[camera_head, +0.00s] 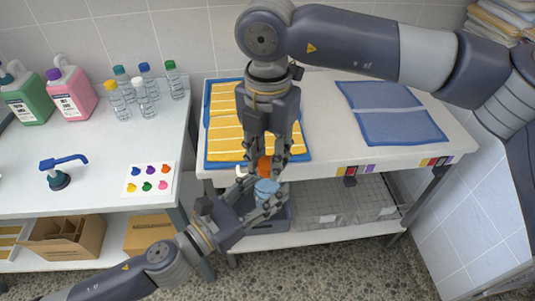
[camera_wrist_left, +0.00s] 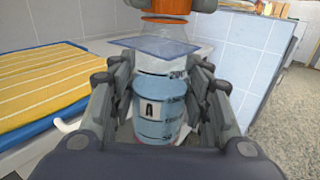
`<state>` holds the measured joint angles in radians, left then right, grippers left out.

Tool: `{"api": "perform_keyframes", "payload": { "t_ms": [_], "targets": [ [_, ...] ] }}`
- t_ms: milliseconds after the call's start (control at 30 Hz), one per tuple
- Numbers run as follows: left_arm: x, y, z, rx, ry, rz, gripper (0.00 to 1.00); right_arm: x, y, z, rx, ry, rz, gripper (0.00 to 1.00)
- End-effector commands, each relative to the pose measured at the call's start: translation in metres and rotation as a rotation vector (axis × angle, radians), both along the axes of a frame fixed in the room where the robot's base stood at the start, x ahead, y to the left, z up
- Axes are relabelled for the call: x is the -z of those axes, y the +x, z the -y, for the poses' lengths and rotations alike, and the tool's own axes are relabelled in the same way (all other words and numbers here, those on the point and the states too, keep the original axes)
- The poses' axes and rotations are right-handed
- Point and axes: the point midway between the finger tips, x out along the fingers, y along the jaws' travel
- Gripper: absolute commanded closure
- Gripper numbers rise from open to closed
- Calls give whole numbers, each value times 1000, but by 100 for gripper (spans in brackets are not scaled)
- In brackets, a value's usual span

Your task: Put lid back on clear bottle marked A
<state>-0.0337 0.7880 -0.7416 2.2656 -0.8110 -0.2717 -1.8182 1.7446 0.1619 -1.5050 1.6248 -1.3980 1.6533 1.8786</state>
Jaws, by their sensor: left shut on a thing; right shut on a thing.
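The clear bottle (camera_head: 267,187) has a pale blue band with a black A on a white patch, seen in the left wrist view (camera_wrist_left: 172,118). My left gripper (camera_head: 262,198) is shut around its sides and holds it roughly upright in front of the table edge. My right gripper (camera_head: 267,155) reaches down from above and is shut on the orange lid (camera_head: 264,166). The lid (camera_wrist_left: 165,18) is over the bottle's narrowing clear top in the left wrist view. I cannot tell whether the lid is seated on the neck.
A blue tray (camera_head: 206,152) with a folded yellow striped towel (camera_head: 225,115) lies behind the grippers. A blue mat (camera_head: 400,125) lies right of it. Several small bottles (camera_head: 145,100) and two jugs stand on the left counter. A wire basket (camera_head: 345,205) is on the lower shelf.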

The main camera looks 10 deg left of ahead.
Motion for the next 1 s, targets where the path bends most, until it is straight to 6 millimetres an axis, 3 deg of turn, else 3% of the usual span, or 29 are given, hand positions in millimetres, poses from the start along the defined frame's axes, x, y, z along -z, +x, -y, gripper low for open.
{"api": "perform_keyframes", "payload": {
  "t_ms": [200,300,433,467,533,867,1000],
  "targets": [
    [0,-1,0,2,1,-1,100,-1,1,1,352,1,4,78],
    [0,-1,0,2,1,-1,100,-1,1,1,443,1,3,78],
    [0,-1,0,2,1,-1,100,-1,1,1,437,1,3,78],
    [1,-1,0,2,1,-1,100,-1,1,1,437,1,3,64],
    [0,-1,0,2,1,-1,100,0,1,1,436,1,3,49],
    [0,0,0,0,0,0,100,-1,0,0,433,0,0,48],
    [0,0,0,0,0,0,100,-11,1,0,433,2,1,48]
  ]
}}
